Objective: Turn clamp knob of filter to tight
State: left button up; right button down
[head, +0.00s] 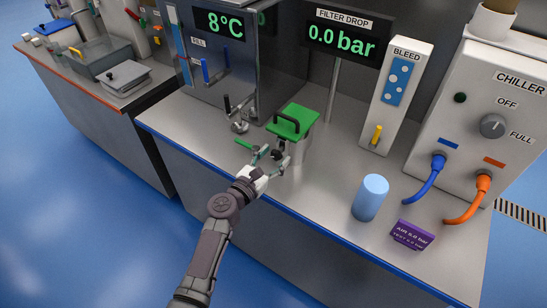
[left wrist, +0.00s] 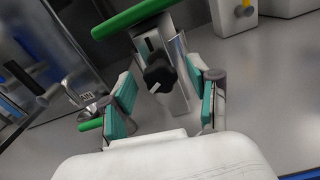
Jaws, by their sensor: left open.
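The filter (head: 302,142) is a grey canister with a green lid (head: 292,122) and a dark handle, standing on the steel bench. Its black clamp knob (left wrist: 159,76) shows in the left wrist view with a pale mark on its face, below the green lid edge (left wrist: 135,16). In the head view the knob is small and partly hidden by my gripper. My left gripper (head: 268,158) is open in front of the filter. Its teal finger pads (left wrist: 165,103) stand apart on either side of the knob, apparently without touching it. My right gripper is not in view.
A display reading 0.0 bar (head: 342,38) is behind the filter. The bleed panel (head: 398,110) with a yellow lever, a blue cylinder (head: 370,197), a purple sign (head: 411,235) and the chiller (head: 490,90) stand to the right. A small valve (head: 240,126) is at the left. The front bench strip is clear.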

pick_arm(q)
jog(key=shift+c, duration=0.2)
grip_shut()
